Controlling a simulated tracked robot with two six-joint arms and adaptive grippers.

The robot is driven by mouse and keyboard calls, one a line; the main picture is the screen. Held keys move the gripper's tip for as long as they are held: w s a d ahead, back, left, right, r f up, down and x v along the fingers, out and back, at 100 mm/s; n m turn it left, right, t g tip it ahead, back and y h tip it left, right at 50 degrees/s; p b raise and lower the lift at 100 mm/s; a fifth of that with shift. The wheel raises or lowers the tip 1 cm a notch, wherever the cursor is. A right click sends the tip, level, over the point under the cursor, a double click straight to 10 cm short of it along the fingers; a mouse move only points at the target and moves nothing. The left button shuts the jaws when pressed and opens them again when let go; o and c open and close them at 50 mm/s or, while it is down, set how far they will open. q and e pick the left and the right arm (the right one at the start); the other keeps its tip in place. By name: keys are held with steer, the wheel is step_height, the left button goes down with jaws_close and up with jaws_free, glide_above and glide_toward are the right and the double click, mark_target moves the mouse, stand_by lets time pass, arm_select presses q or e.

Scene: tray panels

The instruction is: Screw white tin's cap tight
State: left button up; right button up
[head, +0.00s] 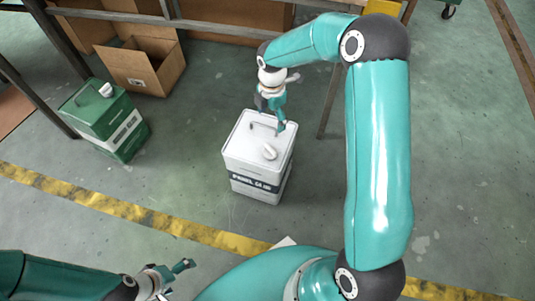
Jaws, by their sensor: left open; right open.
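The white tin (245,165) stands upright on the floor in the middle of the head view, with a dark label band on its front. Its white cap (270,152) sits on the top near the front right corner and looks tilted, though its fit on the neck is too small to tell. A thin handle lies on the top behind it. My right gripper (272,117) is open and empty, pointing down over the back of the tin's top, apart from the cap. My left gripper (177,280) is open and empty at the bottom, well in front of the tin.
A green tin (105,118) with a white band stands at the left. An open cardboard box (143,68) stands behind it, near a metal frame (200,25). A yellow floor stripe (130,210) crosses in front. The floor around the white tin is clear.

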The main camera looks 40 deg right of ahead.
mark_target(271, 148)
step_height(271, 148, down, 16)
steer(key=b, duration=0.4)
steer(key=shift+f, duration=0.25)
steer(key=c, duration=1.1)
steer(key=shift+a, duration=0.55)
steer(key=shift+c, duration=0.3)
steer(key=shift+d, duration=0.6)
